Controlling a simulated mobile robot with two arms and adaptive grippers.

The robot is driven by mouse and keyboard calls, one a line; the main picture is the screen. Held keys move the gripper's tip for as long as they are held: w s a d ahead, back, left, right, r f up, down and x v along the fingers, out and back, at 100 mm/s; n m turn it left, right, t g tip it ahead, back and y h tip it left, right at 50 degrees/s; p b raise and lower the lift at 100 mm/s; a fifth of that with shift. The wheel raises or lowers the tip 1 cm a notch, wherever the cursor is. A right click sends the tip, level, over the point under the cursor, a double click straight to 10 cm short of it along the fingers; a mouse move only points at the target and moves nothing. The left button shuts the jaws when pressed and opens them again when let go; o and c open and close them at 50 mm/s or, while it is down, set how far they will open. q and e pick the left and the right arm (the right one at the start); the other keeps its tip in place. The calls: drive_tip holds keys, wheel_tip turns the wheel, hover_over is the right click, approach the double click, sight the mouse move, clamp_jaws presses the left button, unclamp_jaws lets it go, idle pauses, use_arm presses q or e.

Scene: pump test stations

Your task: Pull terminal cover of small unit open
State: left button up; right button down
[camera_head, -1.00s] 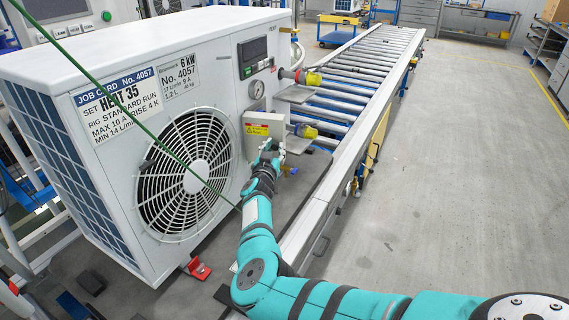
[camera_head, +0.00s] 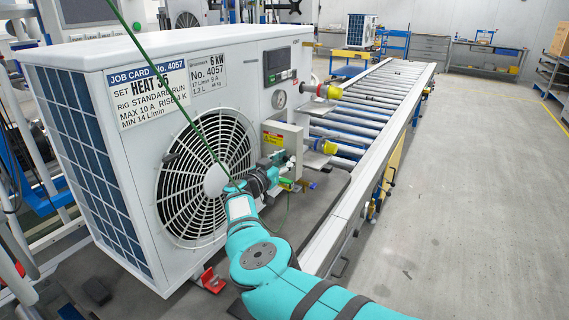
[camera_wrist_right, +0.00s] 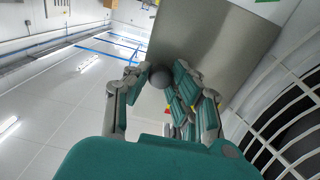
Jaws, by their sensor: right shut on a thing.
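The white heat pump unit (camera_head: 135,100) with a job card stands in the left half of the head view. Its grey terminal cover (camera_head: 273,139), with a yellow-and-red label, is on the front face, right of the fan grille. My right gripper (camera_head: 281,163) is at the cover's lower part. In the right wrist view, its fingers (camera_wrist_right: 168,88) are closed around a dark round knob (camera_wrist_right: 160,77) in front of a grey plate (camera_wrist_right: 210,45), likely the cover. How far the cover stands open is unclear. My left gripper is not in view.
The fan grille (camera_head: 207,178) lies close left of my right wrist. Yellow-ended pipe fittings (camera_head: 325,147) project right of the cover. A roller conveyor (camera_head: 375,95) runs behind to the right. A thin green line crosses the head view. Open floor (camera_head: 460,200) is at right.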

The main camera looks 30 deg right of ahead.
drive_tip(key=c, duration=1.1)
unclamp_jaws()
drive_tip(key=shift+r, duration=0.1)
wheel_tip(320, 180, up, 10)
